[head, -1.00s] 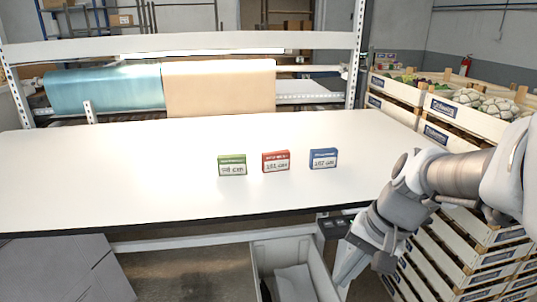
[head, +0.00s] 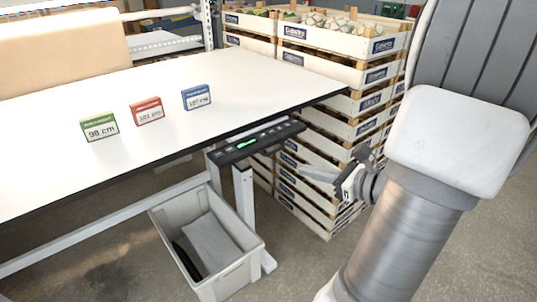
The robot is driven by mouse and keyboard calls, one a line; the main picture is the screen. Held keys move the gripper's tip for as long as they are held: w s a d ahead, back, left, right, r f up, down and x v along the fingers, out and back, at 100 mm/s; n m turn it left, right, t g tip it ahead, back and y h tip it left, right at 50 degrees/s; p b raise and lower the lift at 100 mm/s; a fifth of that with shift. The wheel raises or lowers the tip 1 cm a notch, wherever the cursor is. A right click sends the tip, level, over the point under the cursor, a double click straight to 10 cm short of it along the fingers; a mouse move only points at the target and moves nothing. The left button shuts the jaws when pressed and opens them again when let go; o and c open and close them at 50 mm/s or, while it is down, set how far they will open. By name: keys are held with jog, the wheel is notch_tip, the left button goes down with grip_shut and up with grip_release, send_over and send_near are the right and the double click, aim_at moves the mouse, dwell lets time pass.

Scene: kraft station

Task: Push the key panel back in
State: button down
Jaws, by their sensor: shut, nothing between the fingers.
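The key panel (head: 262,143) is a dark strip with a lit green display and a row of keys. It sticks out from under the table's front edge, near the right corner, in the head view. My gripper (head: 303,171) is shut and empty. It is to the right of the panel and a little lower in the picture, with its fingers pointing left towards it. A gap shows between the fingertips and the panel in the picture. How far the panel sits out from its housing is hard to tell.
The white table (head: 60,180) carries green (head: 99,127), red (head: 147,111) and blue (head: 197,97) cards marked in cm. A grey bin (head: 225,284) stands below, by the table leg (head: 244,195). Stacked crates (head: 318,190) rise behind my gripper. Floor in front is clear.

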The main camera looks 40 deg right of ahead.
jog(key=s+d+m+t+h, duration=0.1)
jog(key=d+m+h, duration=0.1)
jog(key=d, duration=0.1)
jog(key=b, duration=0.3)
send_near(262, 138)
notch_tip(262, 138, down, 3)
jog(key=shift+w+r, duration=0.1)
jog(key=shift+w, duration=0.2)
jog(key=x, duration=0.2)
jog(key=r+b+x, duration=0.1)
jog(key=x, duration=0.2)
jog(key=r+x, duration=0.1)
jog(key=x, duration=0.2)
jog(key=shift+w+f+b, duration=0.25)
jog(key=shift+w+b, duration=0.05)
jog(key=shift+w, duration=0.15)
jog(key=shift+w+r, duration=0.15)
jog(key=shift+r, duration=0.1)
jog(key=shift+a+r, duration=0.1)
